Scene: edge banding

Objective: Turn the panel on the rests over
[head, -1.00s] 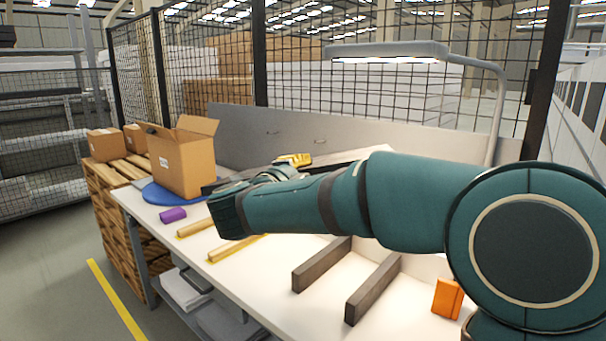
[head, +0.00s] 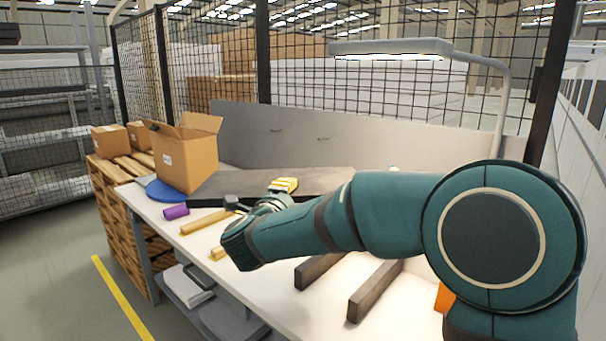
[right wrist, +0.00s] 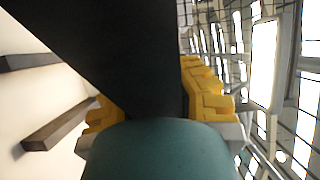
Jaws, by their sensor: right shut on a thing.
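A dark grey panel (head: 325,181) is in the head view, over the back of the white workbench and behind my right arm. My right gripper (head: 284,185) is shut on its edge, with yellow fingers. In the right wrist view the panel (right wrist: 105,45) runs between the yellow fingers (right wrist: 155,100). Two dark brown rests, the left one (head: 318,270) and the right one (head: 374,291), lie on the bench with no panel on them. My arm hides part of the panel. My left gripper is out of view.
A purple roll (head: 176,212) and a yellow bar (head: 207,222) lie near the front edge. An orange block (head: 444,298) is partly behind my arm. A lamp (head: 388,48) overhangs the bench.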

